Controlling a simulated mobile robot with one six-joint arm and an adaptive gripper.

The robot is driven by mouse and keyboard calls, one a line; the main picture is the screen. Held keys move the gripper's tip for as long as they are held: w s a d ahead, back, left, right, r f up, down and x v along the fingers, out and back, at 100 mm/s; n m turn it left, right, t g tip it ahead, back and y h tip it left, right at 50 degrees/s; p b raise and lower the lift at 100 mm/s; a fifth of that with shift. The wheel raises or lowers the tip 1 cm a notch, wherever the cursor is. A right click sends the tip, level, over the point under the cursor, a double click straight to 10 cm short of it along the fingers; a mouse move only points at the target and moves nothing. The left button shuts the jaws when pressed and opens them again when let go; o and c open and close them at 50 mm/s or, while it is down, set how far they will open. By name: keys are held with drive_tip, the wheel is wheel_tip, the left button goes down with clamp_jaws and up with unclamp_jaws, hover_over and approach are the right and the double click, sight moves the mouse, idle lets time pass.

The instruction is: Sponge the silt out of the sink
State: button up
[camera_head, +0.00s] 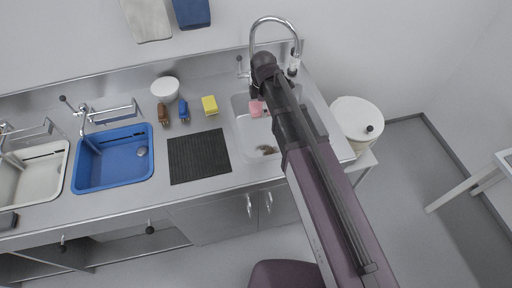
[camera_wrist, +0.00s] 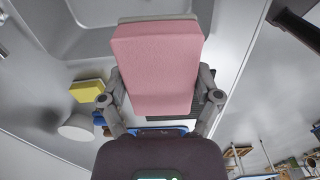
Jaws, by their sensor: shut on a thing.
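A pink sponge (camera_wrist: 156,62) is held between the two fingers of my gripper (camera_wrist: 158,98) in the wrist view. The sponge also shows in the head view (camera_head: 257,108), over the left part of the steel sink (camera_head: 246,135). A small brown patch of silt (camera_head: 267,149) lies on the sink floor near its front. My gripper and arm cover much of the sink's back and right side in the head view. The silt cannot be made out in the wrist view. I cannot tell whether the sponge touches the sink.
A yellow sponge (camera_head: 209,105), a blue-handled brush (camera_head: 183,110), a brown brush (camera_head: 163,114) and a white bowl (camera_head: 166,89) stand on the counter. A black ribbed mat (camera_head: 198,156) lies left of the sink. A tall faucet (camera_head: 275,19) rises behind it. A white lidded bin (camera_head: 355,120) stands right.

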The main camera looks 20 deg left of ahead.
drive_tip(key=b, duration=2)
approach(264, 154)
drive_tip(key=s+a, duration=0.2)
drive_tip(key=a, duration=0.1)
drive_tip(key=shift+s+a+r, duration=0.1)
drive_tip(key=shift+a+r, duration=0.05)
drive_tip(key=shift+r, duration=0.05)
drive_tip(key=shift+f+b, duration=3)
drive_tip(key=shift+f+b, duration=1)
drive_tip(key=shift+w+d+r, duration=0.1)
drive_tip(key=shift+w+d, duration=0.4)
drive_tip(key=shift+d, duration=0.35)
drive_tip(key=shift+w+d+r, duration=0.1)
drive_tip(key=shift+w+d, duration=0.4)
drive_tip(key=shift+d, duration=0.3)
